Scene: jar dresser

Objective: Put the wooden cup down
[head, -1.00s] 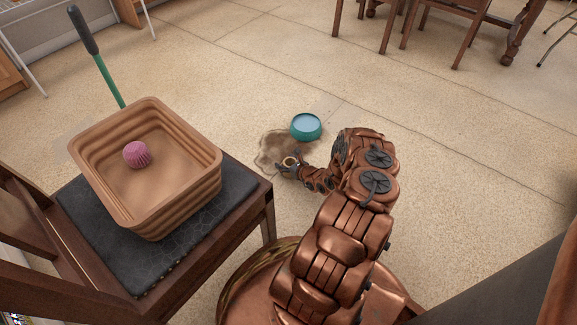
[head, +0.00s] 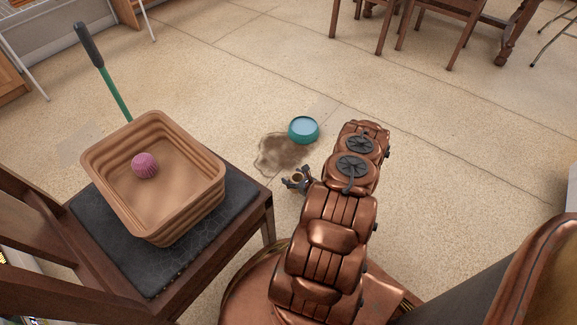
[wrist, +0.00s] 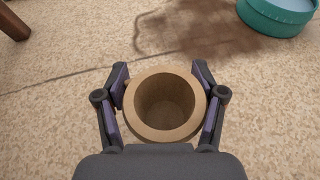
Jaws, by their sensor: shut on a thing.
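The wooden cup (wrist: 165,137) is light brown, round and empty, with its open mouth facing the wrist camera. My gripper (wrist: 165,92) is shut on it, with one finger against each side. In the head view the cup (head: 297,178) is small, and my gripper (head: 298,181) shows around it, left of my arm and beyond the chair's corner. Speckled floor shows around the cup in the wrist view. I cannot tell whether the cup's base touches the floor.
A teal bowl (head: 303,130) stands on the floor beside a dark stain (head: 283,153). A chair (head: 252,216) at left bears a brown basket (head: 205,205) with a pink ball (head: 144,166). A green-handled tool (head: 117,97) rises behind it. Open floor lies right of the bowl.

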